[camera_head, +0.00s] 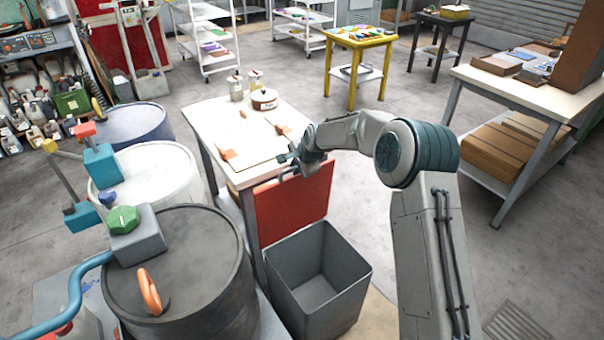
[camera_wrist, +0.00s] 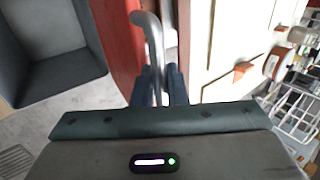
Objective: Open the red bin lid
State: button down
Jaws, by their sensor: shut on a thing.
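The bin (camera_head: 318,280) is a grey open box on the floor beside the white table. Its red lid (camera_head: 295,208) stands raised, roughly upright, at the bin's table side, and the empty inside of the bin shows. My gripper (camera_head: 296,166) is at the lid's top edge. In the wrist view my gripper (camera_wrist: 160,88) is shut on the lid's grey curved handle (camera_wrist: 152,35), with the red lid (camera_wrist: 118,40) to its left. The bin (camera_wrist: 50,50) also shows there at upper left, open.
The white table (camera_head: 215,125) stands right behind the lid, with orange-handled brushes, a round tin (camera_head: 264,99) and jars on it. A black drum (camera_head: 185,275) stands close left of the bin. Floor to the right is clear up to a workbench (camera_head: 520,95).

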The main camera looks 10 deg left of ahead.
jog(key=shift+w+a, duration=0.45)
jog(key=shift+w, duration=0.4)
jog(key=shift+r, duration=0.1)
jog(key=c, duration=1.5)
grip_release()
jog(key=shift+c, duration=0.2)
jog(key=shift+s, duration=0.1)
jog(key=shift+s+d+r, duration=0.1)
jog(key=shift+s+r, duration=0.05)
jog(key=b+v, duration=0.1)
jog(key=v, duration=1.2)
jog(key=shift+r+b, duration=0.3)
jog(key=shift+b, duration=0.1)
jog(key=shift+s, duration=0.1)
